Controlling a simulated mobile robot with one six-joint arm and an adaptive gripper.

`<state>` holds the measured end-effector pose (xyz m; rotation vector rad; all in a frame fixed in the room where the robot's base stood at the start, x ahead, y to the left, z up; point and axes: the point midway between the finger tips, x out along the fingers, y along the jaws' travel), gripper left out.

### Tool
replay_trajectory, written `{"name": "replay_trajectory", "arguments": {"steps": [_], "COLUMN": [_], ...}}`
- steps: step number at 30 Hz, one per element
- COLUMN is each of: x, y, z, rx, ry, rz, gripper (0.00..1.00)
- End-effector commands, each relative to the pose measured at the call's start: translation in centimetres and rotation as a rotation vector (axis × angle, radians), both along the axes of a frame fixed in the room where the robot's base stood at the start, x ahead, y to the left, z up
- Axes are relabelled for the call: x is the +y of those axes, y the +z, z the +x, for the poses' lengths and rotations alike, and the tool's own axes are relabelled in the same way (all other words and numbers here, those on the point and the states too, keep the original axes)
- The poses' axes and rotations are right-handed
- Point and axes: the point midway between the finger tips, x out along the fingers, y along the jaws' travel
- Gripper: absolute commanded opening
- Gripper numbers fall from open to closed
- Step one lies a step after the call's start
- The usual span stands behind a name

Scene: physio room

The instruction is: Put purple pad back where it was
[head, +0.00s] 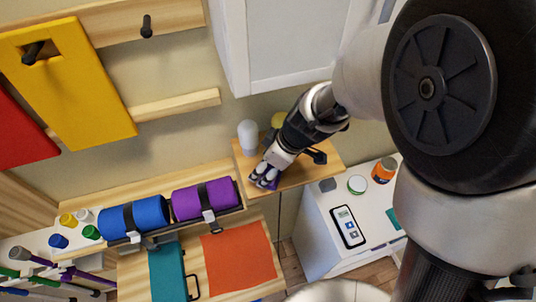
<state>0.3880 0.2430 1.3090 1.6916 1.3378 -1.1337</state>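My gripper (264,179) is low over the small wooden shelf (317,156) in the middle of the head view. A small patch of purple (272,184) shows at and between its fingertips. The fingers hide most of this purple thing, so I cannot tell its full shape or whether they grip it. A larger purple roll (188,204) with a dark strap lies in a rack to the left, beside a blue roll (135,217). On the wall, a yellow pad (85,90) hangs on a peg and a red pad (20,135) is left of it. Another peg (147,26) is bare.
A white bottle (248,133) and a yellow item (279,120) stand close to my gripper. A white cabinet (290,40) is above. An orange sheet (238,259) and teal item (168,272) lie below. A white counter right holds a phone-like panel (348,226) and an orange jar (384,170).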

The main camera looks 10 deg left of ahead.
Motion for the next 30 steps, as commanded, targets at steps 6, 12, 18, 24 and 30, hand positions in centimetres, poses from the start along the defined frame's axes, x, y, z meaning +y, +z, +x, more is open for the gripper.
{"name": "replay_trajectory", "arguments": {"steps": [6,12,18,24,30], "x": [-0.02,-0.02,-0.02,-0.02,-0.01], "y": [-0.51,-0.48,-0.48,-0.48,-0.49], "z": [0.00,0.00,0.00,0.00,0.00], "rx": [0.000,0.000,0.000,0.000,0.000], "ry": [0.001,0.001,0.001,0.001,0.001], "rz": [0.000,0.000,0.000,0.000,0.000], "gripper": [0.31,0.31,0.72,0.84,0.84]}}
